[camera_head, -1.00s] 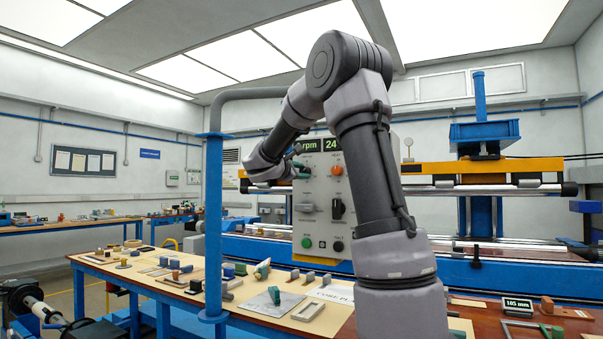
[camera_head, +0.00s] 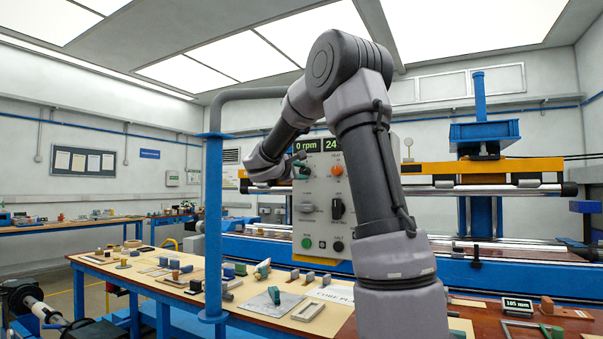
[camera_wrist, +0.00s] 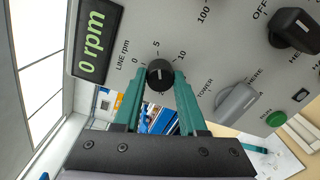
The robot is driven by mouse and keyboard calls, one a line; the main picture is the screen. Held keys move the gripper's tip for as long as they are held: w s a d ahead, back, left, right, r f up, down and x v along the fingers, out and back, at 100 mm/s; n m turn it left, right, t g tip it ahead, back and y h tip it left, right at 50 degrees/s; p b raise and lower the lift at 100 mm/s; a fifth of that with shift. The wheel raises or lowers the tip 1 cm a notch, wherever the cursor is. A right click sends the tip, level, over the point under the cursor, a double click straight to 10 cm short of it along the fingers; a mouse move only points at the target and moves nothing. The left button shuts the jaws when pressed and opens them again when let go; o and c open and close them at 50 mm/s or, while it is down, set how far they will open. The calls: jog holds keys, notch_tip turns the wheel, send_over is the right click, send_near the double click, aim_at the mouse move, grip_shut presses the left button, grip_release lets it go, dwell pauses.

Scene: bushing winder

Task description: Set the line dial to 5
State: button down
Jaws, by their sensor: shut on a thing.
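The line dial (camera_wrist: 160,75) is a round black knob on the grey panel, with the "LINE rpm" label and the numbers 0, 5 and 10 around its upper side. The mark below it is partly hidden by my fingers. A short pale line runs roughly upright on the dial's face; which end is its pointer is hard to tell. My gripper (camera_wrist: 160,82) is shut on the dial, one green finger on each side. The display (camera_wrist: 96,40) reads "0 rpm". In the head view my gripper (camera_head: 299,166) is at the panel's upper left, where it hides the dial.
The panel also carries a grey lever knob (camera_wrist: 238,103), a black knob (camera_wrist: 295,30) and a green button (camera_wrist: 276,118), close to my gripper's right. An orange knob (camera_head: 337,170) sits beside my gripper. A bench (camera_head: 250,302) with several small parts lies below.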

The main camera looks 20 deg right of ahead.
jog(key=shift+c, duration=2.3)
grip_release()
jog(key=v, duration=1)
jog(key=shift+s+a, duration=0.2)
jog(key=shift+a, duration=0.1)
jog(key=s+d+f+m+g+y, duration=0.25)
jog(key=s+f, duration=0.25)
jog(key=s, duration=0.3)
jog(key=s+d+f+m+g+y, duration=0.1)
jog(key=s+f+m+g+y, duration=0.3)
jog(key=s, duration=0.4)
jog(key=s+a+f+m+t+y, duration=0.1)
jog(key=s+a+f+m+y, duration=0.2)
jog(key=s+a+m+y, duration=0.1)
jog(key=s+a+f+m+t+y, duration=0.1)
jog(key=s+a+f+m+y, duration=0.3)
jog(key=s+a, duration=0.4)
jog(key=shift+s+a+m+t+y, duration=0.35)
jog(key=shift+s+m+y, duration=0.1)
jog(key=shift+s+y, duration=0.55)
